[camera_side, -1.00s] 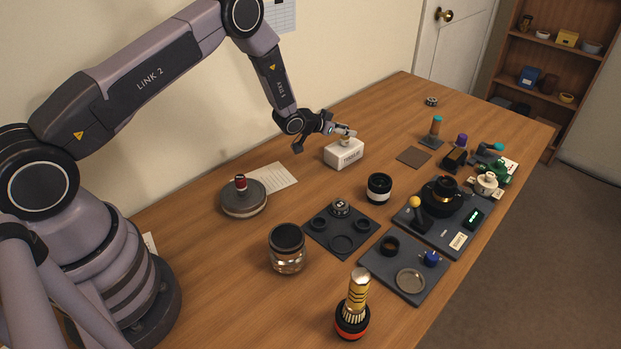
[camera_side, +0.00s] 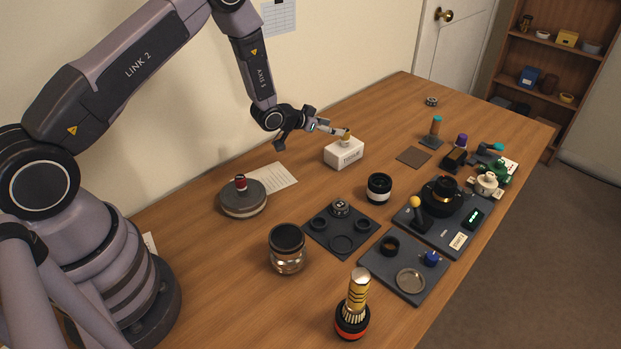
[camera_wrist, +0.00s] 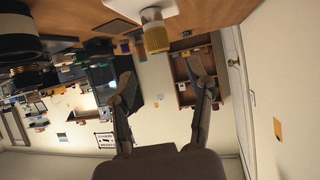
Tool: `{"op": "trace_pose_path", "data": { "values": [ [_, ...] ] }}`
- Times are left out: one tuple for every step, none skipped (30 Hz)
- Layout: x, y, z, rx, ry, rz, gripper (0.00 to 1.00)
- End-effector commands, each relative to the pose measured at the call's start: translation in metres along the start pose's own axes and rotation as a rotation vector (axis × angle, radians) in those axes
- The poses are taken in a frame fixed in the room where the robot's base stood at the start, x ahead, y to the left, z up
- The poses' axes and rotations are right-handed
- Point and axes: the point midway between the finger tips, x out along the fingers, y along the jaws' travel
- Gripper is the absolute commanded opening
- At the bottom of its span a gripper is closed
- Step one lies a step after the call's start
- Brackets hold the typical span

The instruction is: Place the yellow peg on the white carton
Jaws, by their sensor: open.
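The yellow peg (camera_side: 346,139) stands upright on top of the white carton (camera_side: 343,155), near the back of the table. In the wrist view the peg (camera_wrist: 155,34) shows a ribbed yellow body and a pale end against the carton (camera_wrist: 138,7). My gripper (camera_side: 337,130) is just to the left of the peg and slightly above the carton. Its two fingers (camera_wrist: 160,90) are spread apart with nothing between them, and the peg lies beyond the fingertips, apart from them in the wrist view.
A round grey stand (camera_side: 243,201) with a red piece is front left of the carton. A black lens ring (camera_side: 379,187) and a brown mat (camera_side: 413,157) are to its right. A jar (camera_side: 287,250) stands nearer the front. The table behind the carton is clear.

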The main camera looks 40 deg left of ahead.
Motion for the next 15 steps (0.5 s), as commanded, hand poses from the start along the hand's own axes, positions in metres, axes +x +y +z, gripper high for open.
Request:
{"op": "trace_pose_path", "data": {
  "values": [
    [-0.013,-0.001,-0.001,-0.001,0.0,-0.001,0.52],
    [-0.019,-0.001,0.0,-0.002,-0.001,-0.001,0.52],
    [-0.027,-0.001,-0.001,-0.002,0.001,-0.001,0.52],
    [-0.033,-0.001,0.0,-0.002,0.0,-0.001,0.52],
    [-0.038,0.0,0.0,-0.002,-0.001,-0.001,0.52],
    [-0.044,-0.001,-0.001,-0.001,0.001,-0.001,0.52],
    [-0.048,0.0,0.0,-0.001,0.0,0.0,0.52],
    [-0.051,0.0,0.0,-0.001,0.0,0.0,0.52],
    [-0.055,0.0,0.0,-0.001,0.001,0.0,0.52],
    [-0.057,0.0,-0.001,-0.001,0.002,0.0,0.52],
    [-0.059,0.0,0.0,-0.001,0.002,0.0,0.52],
    [-0.061,0.0,0.0,-0.001,0.001,0.0,0.52],
    [-0.062,0.0,0.0,-0.001,0.001,0.001,0.52],
    [-0.062,0.0,0.0,-0.001,0.001,0.001,0.52],
    [-0.063,0.0,0.0,-0.001,0.001,0.001,0.52]
  ]
}}
